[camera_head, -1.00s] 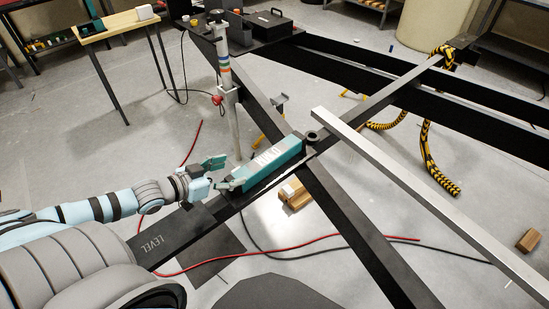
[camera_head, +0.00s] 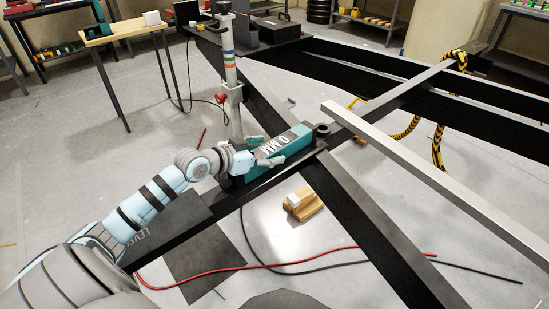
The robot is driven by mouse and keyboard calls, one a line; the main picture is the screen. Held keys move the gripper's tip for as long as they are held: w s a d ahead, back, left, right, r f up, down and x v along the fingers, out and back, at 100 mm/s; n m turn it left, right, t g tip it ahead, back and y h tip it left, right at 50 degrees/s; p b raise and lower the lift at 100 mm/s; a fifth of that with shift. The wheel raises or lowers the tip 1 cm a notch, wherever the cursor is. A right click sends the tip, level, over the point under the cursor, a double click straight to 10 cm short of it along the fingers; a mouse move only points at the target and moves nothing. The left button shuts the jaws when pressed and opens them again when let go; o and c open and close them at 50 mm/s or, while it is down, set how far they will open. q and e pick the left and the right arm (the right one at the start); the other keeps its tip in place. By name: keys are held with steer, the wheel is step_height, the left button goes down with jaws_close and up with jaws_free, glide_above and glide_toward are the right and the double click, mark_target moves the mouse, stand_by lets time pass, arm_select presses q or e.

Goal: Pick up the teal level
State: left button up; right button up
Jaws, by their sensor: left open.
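The teal level (camera_head: 290,150) is a long teal bar with a white label. It lies along the black chassis beam where the beams meet, in the middle of the view. My left gripper (camera_head: 268,150) is open at the near left part of the level, with its fingers over or beside it. I cannot tell whether they touch it. My right gripper is not in view.
A jockey post (camera_head: 229,65) stands just behind my left gripper. A dark round piece (camera_head: 321,130) sits by the level's far end. A silver rail (camera_head: 430,175) runs to the right. A wooden block (camera_head: 303,207) and red and black cables lie on the floor.

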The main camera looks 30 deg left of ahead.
arm_select(q)
steer(key=shift+s+r, duration=0.1)
steer(key=c, duration=1.5)
steer(key=shift+r, duration=0.1)
